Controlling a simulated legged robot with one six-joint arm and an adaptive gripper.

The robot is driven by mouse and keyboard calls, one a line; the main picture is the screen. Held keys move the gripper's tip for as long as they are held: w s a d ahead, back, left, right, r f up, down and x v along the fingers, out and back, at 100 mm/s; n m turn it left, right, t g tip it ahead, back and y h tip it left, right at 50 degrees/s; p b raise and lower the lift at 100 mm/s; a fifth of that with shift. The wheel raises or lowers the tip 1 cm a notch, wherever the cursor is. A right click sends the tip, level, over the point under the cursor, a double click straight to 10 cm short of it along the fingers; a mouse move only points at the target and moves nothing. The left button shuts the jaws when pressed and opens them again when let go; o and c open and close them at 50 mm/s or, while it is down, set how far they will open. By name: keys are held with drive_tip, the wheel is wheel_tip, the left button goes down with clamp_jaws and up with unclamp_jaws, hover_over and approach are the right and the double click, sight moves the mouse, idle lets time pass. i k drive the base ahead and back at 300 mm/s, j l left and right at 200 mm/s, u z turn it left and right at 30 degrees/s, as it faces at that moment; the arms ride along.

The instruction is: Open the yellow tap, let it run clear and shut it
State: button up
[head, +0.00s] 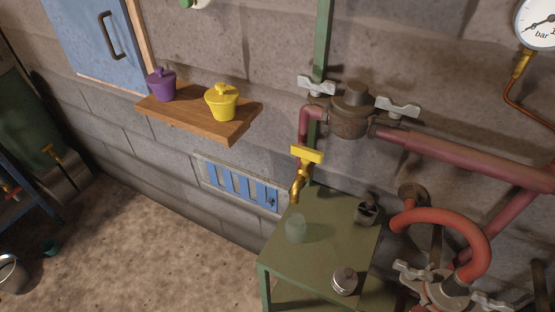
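The yellow tap (303,172) is brass with a flat yellow handle (307,154), and sits right of the picture's middle. Its handle lies across the top of the body, and its spout points down to the lower left. No stream shows from the spout. A pale, see-through glass (296,228) stands upright on the green table (318,216), below the spout and apart from it. I cannot tell whether anything is in the glass. My gripper is not in view.
A wooden shelf (200,118) on the wall holds a purple pot (161,85) and a yellow pot (221,102). Red pipes (460,158) and a grey-handled valve (350,110) crowd the right. A metal jar (344,281) stands on the table. The floor at left is mostly clear.

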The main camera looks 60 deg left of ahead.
sight(307, 155)
drive_tip(key=k+u, duration=0.1)
drive_tip(key=u, duration=0.35)
drive_tip(key=j+u, duration=0.1)
drive_tip(key=u, duration=1.6)
drive_tip(key=i+l, duration=0.05)
